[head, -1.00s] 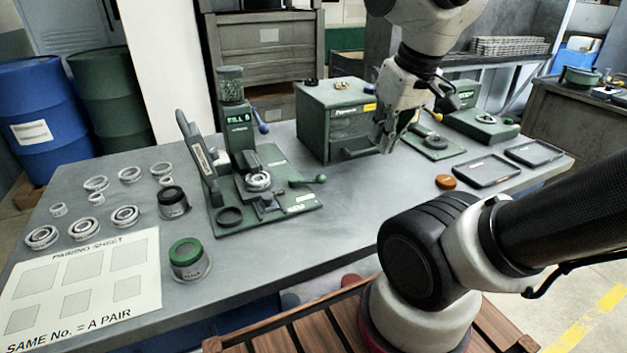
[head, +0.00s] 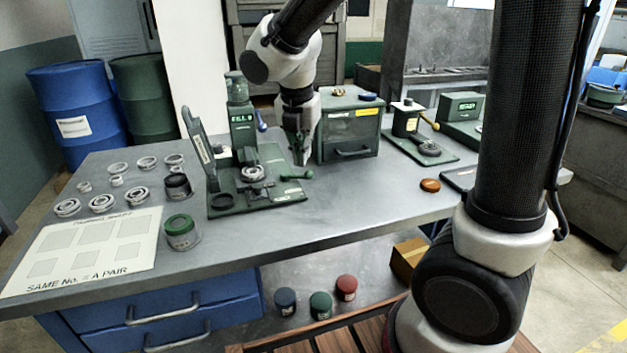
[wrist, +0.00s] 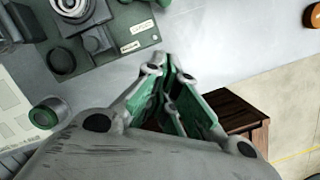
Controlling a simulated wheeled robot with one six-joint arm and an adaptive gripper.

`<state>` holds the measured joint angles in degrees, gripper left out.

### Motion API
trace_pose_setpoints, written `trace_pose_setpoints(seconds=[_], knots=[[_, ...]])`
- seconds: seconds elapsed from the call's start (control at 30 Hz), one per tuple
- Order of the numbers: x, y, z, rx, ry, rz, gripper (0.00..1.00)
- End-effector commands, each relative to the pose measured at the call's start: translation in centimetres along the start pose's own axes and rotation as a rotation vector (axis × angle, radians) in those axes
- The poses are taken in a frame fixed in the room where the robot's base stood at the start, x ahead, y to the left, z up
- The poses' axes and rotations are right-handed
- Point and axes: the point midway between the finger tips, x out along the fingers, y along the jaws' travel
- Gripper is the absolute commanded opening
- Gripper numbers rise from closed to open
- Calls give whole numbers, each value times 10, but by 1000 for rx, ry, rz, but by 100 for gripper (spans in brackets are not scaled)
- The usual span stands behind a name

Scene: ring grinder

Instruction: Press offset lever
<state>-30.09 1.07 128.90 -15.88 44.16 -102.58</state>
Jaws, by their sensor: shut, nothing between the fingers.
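The filling station (head: 243,130), a green machine marked FILL, stands on a green base plate (head: 285,194). A short lever with a green knob (head: 297,176) sticks out to the right above the plate. A second lever with a blue knob (head: 262,124) is on the station's right side. No label tells which one is the offset lever. My gripper (head: 302,160) is shut and empty, pointing down just behind and above the green-knobbed lever; I cannot tell whether they touch. In the wrist view the gripper (wrist: 172,75) shows right of the base plate (wrist: 112,52).
A green cabinet (head: 350,125) stands close to the right of my gripper. Several bearing rings (head: 103,202), a green-lidded jar (head: 181,232) and a pairing sheet (head: 90,245) lie to the left. A yellow-knobbed lever (head: 429,121) stands further right.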

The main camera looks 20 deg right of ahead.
Motion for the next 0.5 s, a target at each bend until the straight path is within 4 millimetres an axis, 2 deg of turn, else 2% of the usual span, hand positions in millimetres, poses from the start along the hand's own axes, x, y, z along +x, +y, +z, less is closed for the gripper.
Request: trace_pose_setpoints(seconds=[0.1, 0.2, 0.5], knots=[[0, 1, 1, -120, -3, 6, 0], [0, 1, 1, -169, -3, 7, 0], [0, 1, 1, -180, -3, 6, 0]])
